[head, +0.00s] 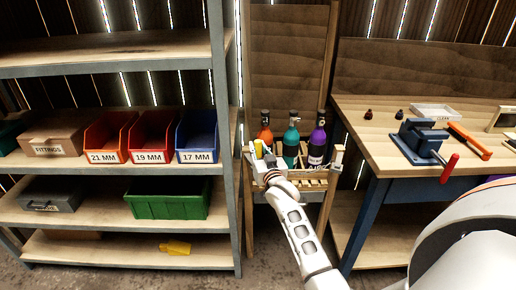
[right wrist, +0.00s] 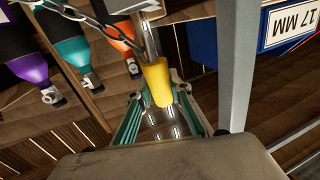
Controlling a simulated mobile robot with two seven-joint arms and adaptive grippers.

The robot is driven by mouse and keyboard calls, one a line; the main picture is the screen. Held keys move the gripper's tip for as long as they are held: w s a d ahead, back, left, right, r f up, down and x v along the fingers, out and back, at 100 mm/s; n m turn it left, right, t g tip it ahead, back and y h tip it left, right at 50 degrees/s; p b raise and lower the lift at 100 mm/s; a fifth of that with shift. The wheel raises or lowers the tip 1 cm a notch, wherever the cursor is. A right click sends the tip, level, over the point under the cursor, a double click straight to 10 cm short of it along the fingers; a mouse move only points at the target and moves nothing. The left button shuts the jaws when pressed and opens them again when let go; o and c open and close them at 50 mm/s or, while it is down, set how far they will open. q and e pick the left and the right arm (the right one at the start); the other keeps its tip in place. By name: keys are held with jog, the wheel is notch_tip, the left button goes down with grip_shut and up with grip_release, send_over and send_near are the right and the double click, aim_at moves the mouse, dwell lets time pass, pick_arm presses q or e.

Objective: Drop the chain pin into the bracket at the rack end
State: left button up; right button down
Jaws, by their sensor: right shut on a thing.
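The chain pin has a yellow grip (right wrist: 157,84) and a metal shaft (right wrist: 149,38) that points away from my right gripper (right wrist: 160,92). The right gripper is shut on the yellow grip, one finger on each side. A metal chain (right wrist: 78,13) runs in from the upper left of the right wrist view towards the shaft. In the head view the right gripper (head: 264,158) is at the left end of the wooden bottle rack (head: 314,184), and the yellow grip (head: 258,147) shows there. I cannot clearly make out the bracket. My left gripper is not in view.
Orange (head: 265,131), teal (head: 291,140) and purple (head: 316,147) bottles stand in the rack, close to the gripper. A shelf unit with bins, including a blue one (head: 197,137), stands left, its grey post (right wrist: 237,65) near the gripper. A workbench with a vise (head: 421,139) stands right.

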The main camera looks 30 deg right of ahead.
aim_at(259, 158)
jog(key=shift+f+b, duration=0.35)
jog(key=shift+f, duration=0.35)
jog(key=shift+f, duration=0.15)
dwell(0.3)
jog(key=shift+f, duration=0.3)
jog(key=shift+f, duration=0.35)
jog(key=shift+f+b, duration=0.3)
jog(key=shift+b, duration=0.1)
jog(key=shift+f+b, duration=0.35)
jog(key=shift+f, duration=0.6)
dwell(0.8)
jog(key=c, duration=1.8)
grip_release()
jog(key=shift+o, duration=0.2)
jog(key=shift+f, duration=0.1)
